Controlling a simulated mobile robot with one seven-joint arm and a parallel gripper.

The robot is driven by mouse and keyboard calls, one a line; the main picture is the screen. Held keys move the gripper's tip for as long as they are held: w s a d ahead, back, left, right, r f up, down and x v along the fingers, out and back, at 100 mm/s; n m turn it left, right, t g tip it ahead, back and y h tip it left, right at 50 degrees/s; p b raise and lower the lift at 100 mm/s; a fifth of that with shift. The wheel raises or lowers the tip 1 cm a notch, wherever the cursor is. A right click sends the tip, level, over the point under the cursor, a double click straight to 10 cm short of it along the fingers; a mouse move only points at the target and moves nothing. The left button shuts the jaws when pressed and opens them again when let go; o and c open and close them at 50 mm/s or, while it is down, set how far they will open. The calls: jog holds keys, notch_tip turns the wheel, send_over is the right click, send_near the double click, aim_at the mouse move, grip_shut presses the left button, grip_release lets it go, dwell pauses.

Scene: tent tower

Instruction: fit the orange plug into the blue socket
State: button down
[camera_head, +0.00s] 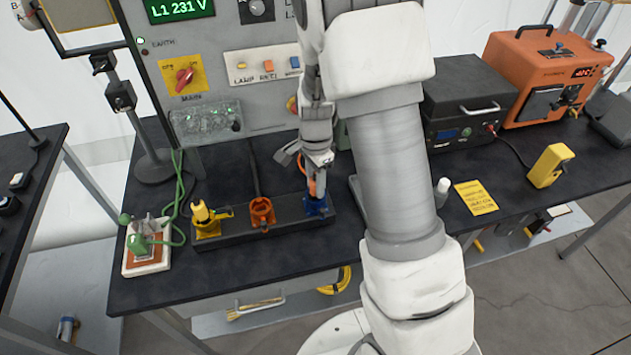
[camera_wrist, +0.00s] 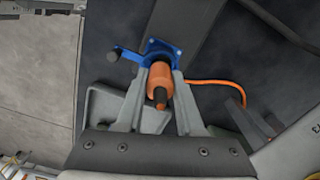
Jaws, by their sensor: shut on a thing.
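The blue socket (camera_head: 317,206) is at the right end of a dark strip on the bench, and it also shows in the wrist view (camera_wrist: 160,47). My gripper (camera_head: 318,172) is right above it. In the wrist view my gripper (camera_wrist: 160,78) is shut on the orange plug (camera_wrist: 159,82), with one finger on each side. The plug overlaps the blue socket in that view. I cannot tell how deep it sits, as its front end is hidden. An orange cable (camera_wrist: 215,82) runs off to the right.
On the same strip (camera_head: 270,237) stand an orange socket (camera_head: 262,212) and a yellow socket with a yellow plug (camera_head: 203,214). A green plug (camera_head: 137,243) with a green cable sits on a board at the left. The panel (camera_head: 230,70) rises behind. The bench front is clear.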

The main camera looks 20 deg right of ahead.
jog(key=shift+f, duration=0.15)
jog(key=shift+c, duration=2.3)
grip_release()
notch_tip(320, 180, up, 18)
jog(key=shift+f+p, duration=0.25)
jog(key=shift+p, duration=0.15)
jog(key=s+r+n+t, duration=0.2)
jog(key=s+r+n, duration=0.2)
jog(key=s+n, duration=0.3)
jog(key=s+r+n+t, duration=0.3)
jog(key=s+r+n, duration=0.2)
jog(key=s, duration=0.8)
jog(key=shift+s+n+t, duration=0.25)
jog(key=shift+n+t, duration=0.05)
jog(key=shift+n, duration=0.9)
